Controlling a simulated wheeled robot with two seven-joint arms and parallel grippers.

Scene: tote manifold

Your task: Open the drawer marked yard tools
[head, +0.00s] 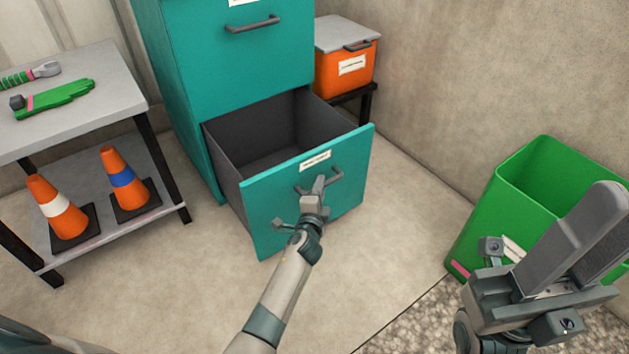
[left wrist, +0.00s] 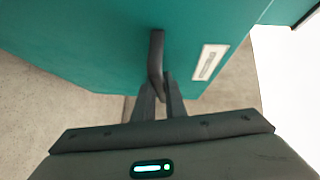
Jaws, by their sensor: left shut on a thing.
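The lower drawer (head: 262,212) of a teal cabinet (head: 180,80) stands well pulled out, and its dark grey inside looks empty where I can see it. The label (head: 315,161) on its front is too small to read; it also shows in the left wrist view (left wrist: 209,62). My left gripper (head: 312,190) is shut on the drawer's dark bar handle (head: 338,176). In the left wrist view its fingertips (left wrist: 160,88) close around the handle (left wrist: 156,50). My right gripper (head: 570,240) hangs at the lower right, away from the drawer, with nothing seen in it.
The upper drawer with its handle (head: 252,24) is closed. A green bin (head: 490,205) stands at right, partly behind my right gripper. An orange box (head: 345,72) sits on a dark stand behind the drawer.

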